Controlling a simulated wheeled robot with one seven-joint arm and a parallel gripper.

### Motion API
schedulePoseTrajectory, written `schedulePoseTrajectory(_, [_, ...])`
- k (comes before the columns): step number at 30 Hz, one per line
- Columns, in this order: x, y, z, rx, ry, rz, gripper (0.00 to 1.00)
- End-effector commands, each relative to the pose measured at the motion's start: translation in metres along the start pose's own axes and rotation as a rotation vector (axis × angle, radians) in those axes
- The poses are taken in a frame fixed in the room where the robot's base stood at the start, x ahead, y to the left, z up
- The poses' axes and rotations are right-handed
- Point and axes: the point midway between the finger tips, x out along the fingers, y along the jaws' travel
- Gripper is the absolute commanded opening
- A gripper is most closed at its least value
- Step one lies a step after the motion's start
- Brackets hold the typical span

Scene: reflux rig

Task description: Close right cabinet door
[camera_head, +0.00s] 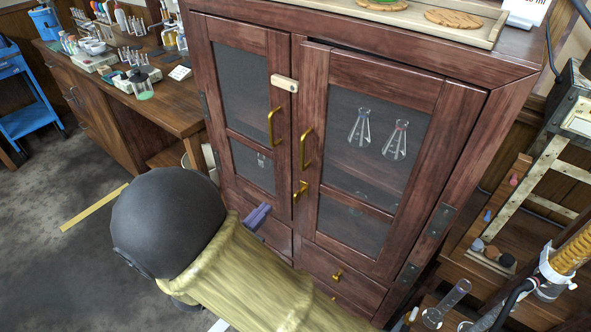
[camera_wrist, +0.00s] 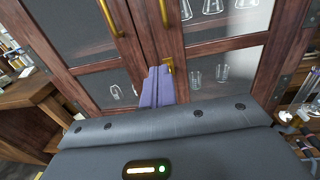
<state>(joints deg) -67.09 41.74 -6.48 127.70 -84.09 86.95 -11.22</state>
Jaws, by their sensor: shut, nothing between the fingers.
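The right cabinet door (camera_head: 311,95) is reddish-brown wood with a dark glass pane. It looks nearly flush with the frame, with a dark gap along its top edge; I cannot tell whether it is fully shut. It carries a long gold handle (camera_head: 306,150) and a small gold catch (camera_head: 300,190) below. In the wrist view, the catch (camera_wrist: 168,65) shows just beyond my fingertips. My gripper (camera_head: 258,214) has purple fingers shut together, empty, pointing at the lower part of the doors near their meeting line. I cannot tell whether they touch. My forearm hides part of the cabinet base.
The left door (camera_head: 233,100) has a gold handle and a pale latch piece (camera_head: 284,84). Flasks (camera_head: 396,141) stand behind the right pane. Drawers (camera_head: 340,276) lie below. A lab bench (camera_head: 180,105) stands left and a rack with glassware (camera_head: 520,215) right. Floor at left is mostly clear.

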Motion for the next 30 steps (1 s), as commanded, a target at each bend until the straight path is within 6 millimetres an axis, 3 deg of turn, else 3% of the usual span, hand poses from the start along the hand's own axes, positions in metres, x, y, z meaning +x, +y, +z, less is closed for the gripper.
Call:
schedulePoseTrajectory(8, [0.001,0.000,-0.001,0.001,0.001,-0.001,0.00])
schedulePoseTrajectory(14, [0.012,-0.001,-0.001,0.002,0.003,-0.005,0.00])
schedulePoseTrajectory(30, [0.102,-0.002,-0.001,0.001,0.003,-0.007,0.00])
